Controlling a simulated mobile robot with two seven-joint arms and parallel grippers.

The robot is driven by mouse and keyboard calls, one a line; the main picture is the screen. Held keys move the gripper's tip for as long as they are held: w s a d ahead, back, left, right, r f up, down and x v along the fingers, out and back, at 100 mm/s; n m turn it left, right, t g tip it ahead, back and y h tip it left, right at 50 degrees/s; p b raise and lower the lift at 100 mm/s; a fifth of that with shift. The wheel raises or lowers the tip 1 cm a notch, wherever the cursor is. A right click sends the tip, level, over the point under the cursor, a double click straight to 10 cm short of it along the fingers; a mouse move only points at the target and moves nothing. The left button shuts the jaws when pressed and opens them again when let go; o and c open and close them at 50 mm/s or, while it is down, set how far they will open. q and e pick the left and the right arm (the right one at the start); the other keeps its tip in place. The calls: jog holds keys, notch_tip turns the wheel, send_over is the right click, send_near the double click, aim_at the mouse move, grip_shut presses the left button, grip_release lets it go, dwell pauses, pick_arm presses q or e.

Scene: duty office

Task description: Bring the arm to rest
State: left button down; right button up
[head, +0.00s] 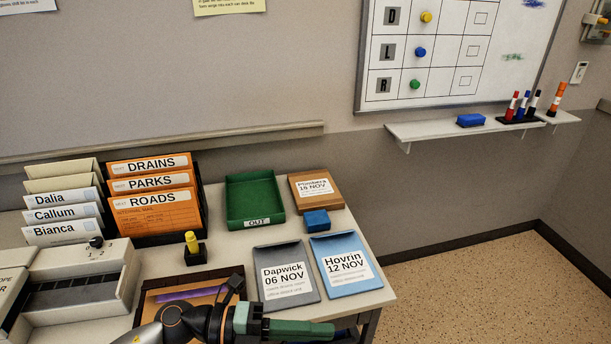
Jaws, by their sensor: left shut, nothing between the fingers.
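My left gripper (318,331) shows at the bottom of the head view, pointing right, with its green fingers shut and nothing between them. It is in front of the grey Dapwick envelope (285,272) in the picture, near the table's front edge. My left arm's dark joints cover part of a brown tray (153,301) that has a purple item (190,293) in it. I cannot tell the gripper's height over the table. My right gripper is not in view.
A blue Hovrin envelope (346,263), a green OUT tray (256,195), a brown box (315,187) and a yellow-topped stamp (192,246) are on the table. Folder racks (155,205) stand behind, a grey machine (85,280) at left. Floor (480,285) at right is clear.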

pick_arm(q)
jog(key=w+a+f+n+t+y, duration=0.35)
jog(key=n+t, duration=0.45)
jog(key=n, duration=0.4)
jog(key=w+a+f+n+t+y, duration=0.4)
jog(key=n+t, duration=0.3)
jog(key=n, duration=0.4)
jog(key=s+a+f+n+g+y, duration=0.3)
jog(key=s+a+f+n, duration=0.2)
jog(key=s+f, duration=0.2)
jog(key=s+a+f+n+g+y, duration=0.2)
jog(key=s+a+f+n+y, duration=0.2)
jog(key=s+f, duration=0.4)
notch_tip(320, 180, down, 3)
jog(key=shift+s+a+f+n+g+p, duration=0.1)
jog(key=shift+s+a+n+g+p, duration=0.25)
jog(key=shift+a, duration=0.55)
